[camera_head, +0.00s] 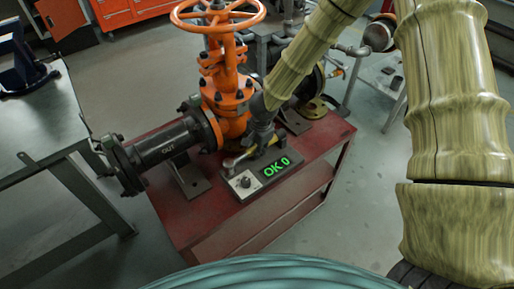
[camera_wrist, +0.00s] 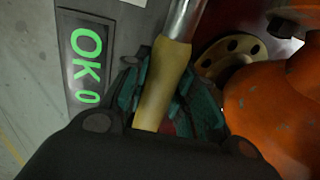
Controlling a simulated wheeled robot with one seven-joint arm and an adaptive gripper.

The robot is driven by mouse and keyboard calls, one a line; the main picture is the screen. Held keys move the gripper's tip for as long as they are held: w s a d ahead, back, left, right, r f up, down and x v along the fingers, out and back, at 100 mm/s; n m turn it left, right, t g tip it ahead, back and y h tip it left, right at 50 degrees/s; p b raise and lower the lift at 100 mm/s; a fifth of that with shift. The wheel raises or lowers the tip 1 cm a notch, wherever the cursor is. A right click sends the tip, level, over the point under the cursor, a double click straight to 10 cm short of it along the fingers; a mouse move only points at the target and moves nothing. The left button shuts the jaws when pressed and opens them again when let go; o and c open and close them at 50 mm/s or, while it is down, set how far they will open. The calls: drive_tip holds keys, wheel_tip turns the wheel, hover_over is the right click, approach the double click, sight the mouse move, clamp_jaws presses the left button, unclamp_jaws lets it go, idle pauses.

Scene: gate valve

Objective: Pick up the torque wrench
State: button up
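The torque wrench has a yellow-tan handle (camera_wrist: 162,82) and a bright metal shaft that runs to the top edge of the wrist view. In the head view, part of the wrench (camera_head: 236,161) shows beside the grey tester box on the red bench. My gripper (camera_wrist: 166,88) is over the handle, with its teal fingers close against both sides, and appears shut on it. In the head view my gripper (camera_head: 262,138) is low over the bench by the valve and hides much of the handle.
The grey tester box (camera_head: 245,184) has a green "OK 0" display. The orange gate valve (camera_head: 228,95) with its handwheel and dark flanged pipe (camera_head: 165,145) stands close behind my gripper. The red bench (camera_head: 215,225) has clear room at its front. A grey table (camera_head: 40,120) stands at left.

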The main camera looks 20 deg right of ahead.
clamp_jaws()
drive_tip(key=shift+r, duration=0.15)
